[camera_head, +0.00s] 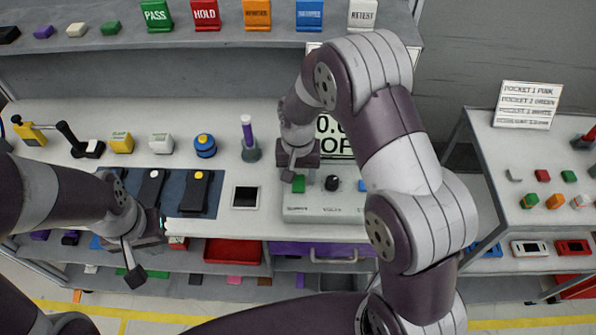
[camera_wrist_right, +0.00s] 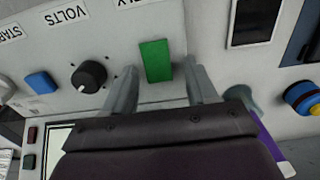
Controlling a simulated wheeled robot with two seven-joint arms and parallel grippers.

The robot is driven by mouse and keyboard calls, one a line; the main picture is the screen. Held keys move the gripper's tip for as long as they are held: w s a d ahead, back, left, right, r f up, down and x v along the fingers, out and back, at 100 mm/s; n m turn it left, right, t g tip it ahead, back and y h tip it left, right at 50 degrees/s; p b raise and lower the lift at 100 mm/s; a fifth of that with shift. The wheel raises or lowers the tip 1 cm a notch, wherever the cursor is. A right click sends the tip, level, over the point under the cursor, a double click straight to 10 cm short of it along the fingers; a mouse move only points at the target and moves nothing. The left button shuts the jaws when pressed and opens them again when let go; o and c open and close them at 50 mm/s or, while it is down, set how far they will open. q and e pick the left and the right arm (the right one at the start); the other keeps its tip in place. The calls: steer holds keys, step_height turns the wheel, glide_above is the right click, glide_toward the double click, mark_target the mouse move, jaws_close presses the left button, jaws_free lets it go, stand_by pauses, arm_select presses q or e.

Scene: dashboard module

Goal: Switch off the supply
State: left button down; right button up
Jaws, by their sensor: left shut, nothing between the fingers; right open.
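The supply (camera_head: 322,211) is a light grey box on the bench with a green switch (camera_head: 299,183), a black knob (camera_head: 332,183) and a blue button at its right. Its display (camera_head: 335,137) shows part of "0.0" and "OF"; my right arm hides the rest. My right gripper (camera_head: 289,172) is open above the switch. In the right wrist view the green switch (camera_wrist_right: 155,61) lies between the fingertips, with a gap on each side. The black knob (camera_wrist_right: 89,75), under "VOLTS", is just beside one finger. My left gripper (camera_head: 163,226) is shut and empty near the bench's front edge.
A dark mat (camera_head: 220,190) with black devices and a white-framed square (camera_head: 245,197) lie left of the supply. A purple-handled tool (camera_head: 249,138) stands close to my right gripper. A side table (camera_head: 505,170) with small blocks is at the right.

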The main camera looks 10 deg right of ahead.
steer(key=shift+d, duration=0.15)
steer(key=c, duration=1.1)
steer(key=shift+o, duration=0.2)
steer(key=shift+s+f+t+b, duration=0.1)
steer(key=shift+f+t+b, duration=0.1)
steer(key=shift+t+b, duration=0.55)
steer(key=shift+r+b, duration=0.15)
steer(key=shift+b, duration=0.15)
steer(key=shift+s+r, duration=0.1)
steer(key=shift+r, duration=0.05)
steer(key=o, duration=0.9)
steer(key=shift+o, duration=0.8)
steer(key=shift+r, duration=0.1)
